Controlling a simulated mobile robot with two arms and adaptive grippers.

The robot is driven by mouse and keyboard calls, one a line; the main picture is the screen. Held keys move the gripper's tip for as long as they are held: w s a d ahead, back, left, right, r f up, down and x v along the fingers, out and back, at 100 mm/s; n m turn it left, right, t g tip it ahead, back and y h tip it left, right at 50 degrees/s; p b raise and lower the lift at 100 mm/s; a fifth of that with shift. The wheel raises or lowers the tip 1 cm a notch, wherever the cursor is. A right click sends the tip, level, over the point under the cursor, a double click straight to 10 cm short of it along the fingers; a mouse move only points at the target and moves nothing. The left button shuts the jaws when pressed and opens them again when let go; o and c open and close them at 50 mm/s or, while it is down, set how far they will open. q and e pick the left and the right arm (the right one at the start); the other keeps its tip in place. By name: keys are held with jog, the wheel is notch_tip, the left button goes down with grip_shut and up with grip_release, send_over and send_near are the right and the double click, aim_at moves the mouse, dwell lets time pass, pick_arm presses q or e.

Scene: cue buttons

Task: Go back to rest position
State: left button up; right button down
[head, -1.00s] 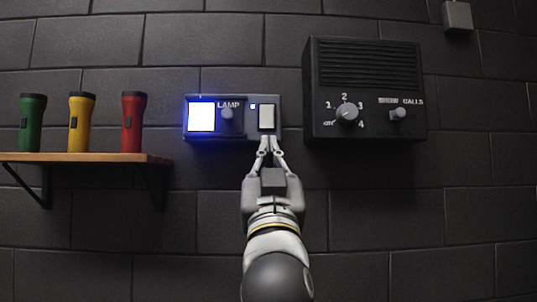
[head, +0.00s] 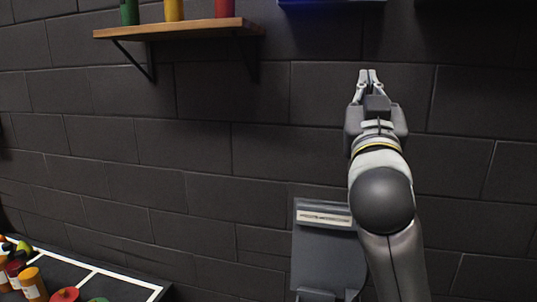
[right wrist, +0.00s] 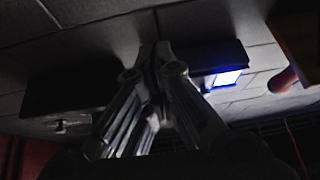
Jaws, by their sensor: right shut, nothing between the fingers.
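My right gripper (head: 369,76) is shut and empty in the head view, in front of the dark block wall, below the lamp panel (head: 330,2), whose lower edge just shows at the top. In the right wrist view the closed fingers (right wrist: 161,50) point up at the wall, with the panel's lit blue-white lamp button (right wrist: 226,79) right of them. The panel's switch is hidden there behind the fingers. My left gripper is not in view.
A wooden shelf (head: 180,29) with green, yellow and red flashlights is at the upper left. A dark table (head: 95,281) with white lines, bottles and fruit-like items is at the lower left. The wall between them is clear.

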notch_tip(320, 180, down, 38)
jog(key=s+d+n+g+y, duration=0.2)
jog(key=s+g+y, duration=0.1)
jog(key=g, duration=0.6)
jog(key=s+f+n+g+y, duration=0.1)
jog(key=s+f+g, duration=0.2)
jog(key=s+f, duration=0.4)
jog(key=s+f+g, duration=0.2)
jog(key=s+f, duration=0.3)
jog(key=f, duration=0.4)
jog(key=s+f+n+g+y, duration=0.1)
jog(key=s+f+g, duration=0.3)
jog(key=s, duration=0.5)
jog(key=s+f+g+y, duration=0.1)
jog(key=s+f+g, duration=0.1)
jog(key=s+f, duration=0.5)
notch_tip(320, 180, down, 25)
jog(key=s, duration=0.3)
jog(key=s+d+f+g, duration=0.1)
jog(key=s+f, duration=0.7)
jog(key=s+d+f+g, duration=0.1)
jog(key=s+d+f, duration=0.1)
jog(key=s+f, duration=0.6)
jog(key=shift+s+d+n+h, duration=0.15)
jog(key=shift+d+n+h, duration=0.1)
jog(key=shift+n+h, duration=0.05)
